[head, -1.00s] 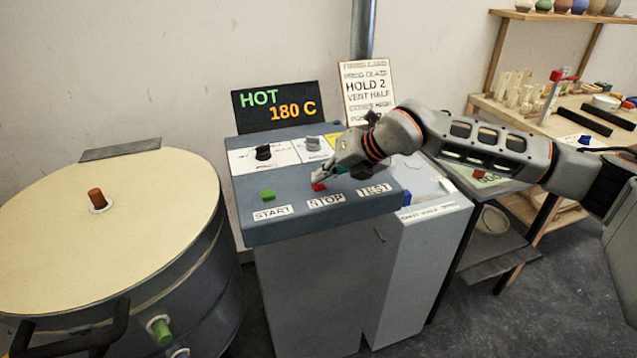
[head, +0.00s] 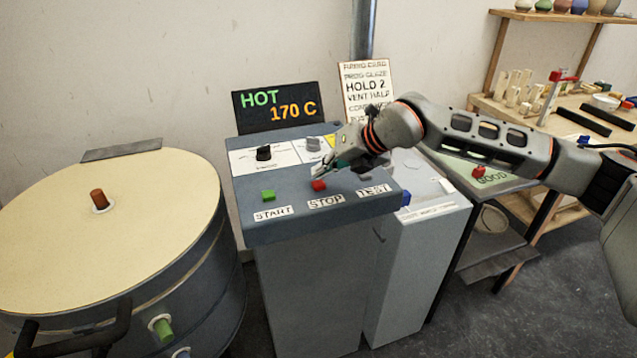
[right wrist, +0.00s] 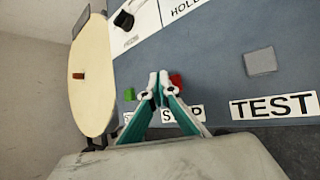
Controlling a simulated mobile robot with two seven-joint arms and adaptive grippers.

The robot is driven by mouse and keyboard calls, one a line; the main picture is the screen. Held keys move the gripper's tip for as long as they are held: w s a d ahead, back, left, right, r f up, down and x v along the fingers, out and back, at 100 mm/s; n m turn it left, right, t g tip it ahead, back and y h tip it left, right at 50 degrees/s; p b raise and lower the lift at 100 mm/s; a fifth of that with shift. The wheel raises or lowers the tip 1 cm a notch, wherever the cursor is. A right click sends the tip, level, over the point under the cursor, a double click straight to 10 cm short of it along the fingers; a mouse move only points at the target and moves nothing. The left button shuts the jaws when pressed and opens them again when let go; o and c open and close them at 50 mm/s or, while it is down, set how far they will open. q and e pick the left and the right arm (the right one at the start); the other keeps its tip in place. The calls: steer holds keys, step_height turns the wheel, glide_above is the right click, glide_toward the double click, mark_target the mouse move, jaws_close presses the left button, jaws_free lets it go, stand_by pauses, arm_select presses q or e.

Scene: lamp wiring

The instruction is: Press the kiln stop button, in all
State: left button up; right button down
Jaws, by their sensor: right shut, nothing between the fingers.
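The red stop button (head: 319,186) sits on the sloped top of the grey-blue control box (head: 300,222), above the STOP label (head: 325,202). My right gripper (head: 317,172) is shut and empty, its tips just above and behind the red button, with a small gap seeming to show. In the right wrist view the shut fingertips (right wrist: 159,82) partly cover the red button (right wrist: 176,82). The display (head: 277,107) reads HOT, 170 C. My left gripper is not in view.
The green START button (head: 268,195) is left of the red one. A grey button (right wrist: 260,62) sits above the TEST label. Two dark knobs stand at the back of the panel. The round kiln (head: 50,230) with a cream lid is at left.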

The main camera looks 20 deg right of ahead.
mark_target(321, 184)
steer(key=shift+r+p, duration=1.2)
steer(key=shift+r, duration=1.35)
